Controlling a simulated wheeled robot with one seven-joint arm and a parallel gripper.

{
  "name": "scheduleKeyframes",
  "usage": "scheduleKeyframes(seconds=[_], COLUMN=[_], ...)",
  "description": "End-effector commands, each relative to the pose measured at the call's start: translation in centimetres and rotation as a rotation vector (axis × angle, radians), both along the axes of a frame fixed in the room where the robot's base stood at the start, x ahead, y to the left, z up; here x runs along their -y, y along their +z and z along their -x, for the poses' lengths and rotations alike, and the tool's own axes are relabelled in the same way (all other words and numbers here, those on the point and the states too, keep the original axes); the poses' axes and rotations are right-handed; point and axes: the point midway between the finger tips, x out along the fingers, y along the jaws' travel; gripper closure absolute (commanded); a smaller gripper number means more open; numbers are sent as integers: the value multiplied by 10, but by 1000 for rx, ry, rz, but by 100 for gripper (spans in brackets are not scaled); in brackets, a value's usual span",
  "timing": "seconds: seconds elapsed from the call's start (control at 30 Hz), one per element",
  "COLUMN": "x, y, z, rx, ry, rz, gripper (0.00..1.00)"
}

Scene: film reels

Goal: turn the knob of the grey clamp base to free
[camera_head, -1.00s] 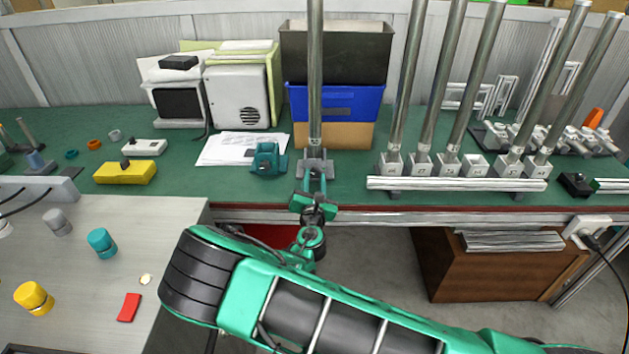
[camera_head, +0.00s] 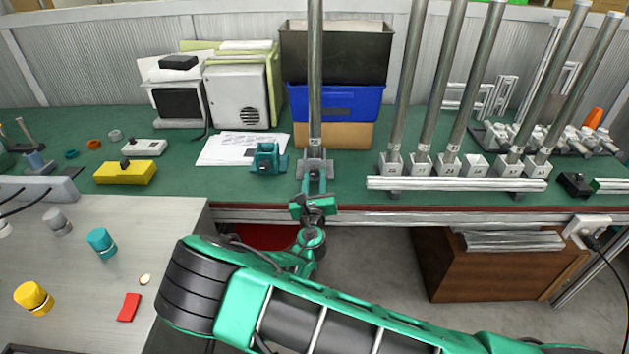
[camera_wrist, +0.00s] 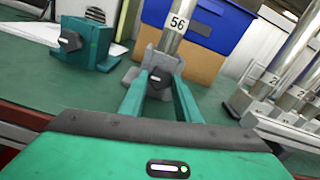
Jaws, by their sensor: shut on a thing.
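The grey clamp base (camera_head: 315,162) stands near the front edge of the green bench and holds an upright steel post (camera_head: 315,70). In the wrist view the base (camera_wrist: 148,62) shows behind my fingers, with the post labelled 56 (camera_wrist: 178,22) above it. Its dark knob (camera_wrist: 158,80) faces me between my fingertips. My gripper (camera_head: 315,180) reaches in from the front, and in the wrist view its two teal fingers (camera_wrist: 158,86) are shut on the knob from both sides. The knob's exact angle is hard to tell.
A teal clamp base (camera_head: 267,160) with a dark knob stands close on the left. Numbered post blocks (camera_head: 420,164) and a metal rail (camera_head: 455,184) are on the right. A blue bin (camera_head: 335,102) is behind. The bench's front edge (camera_head: 350,208) lies below my gripper.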

Motion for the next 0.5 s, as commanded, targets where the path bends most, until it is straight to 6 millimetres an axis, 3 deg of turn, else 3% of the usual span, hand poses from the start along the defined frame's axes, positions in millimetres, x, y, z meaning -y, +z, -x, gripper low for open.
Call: scheduleKeyframes(seconds=[0.03,0.37,0.4,0.47,0.5], x=[-2,-2,-2,-1,-1], y=[-7,-7,-7,-6,-5], z=[2,2,2,2,2], rx=[-13,-13,-14,-12,-11], ry=[4,3,3,4,3], rz=[1,2,1,2,2], gripper=[93,92,63,51,51])
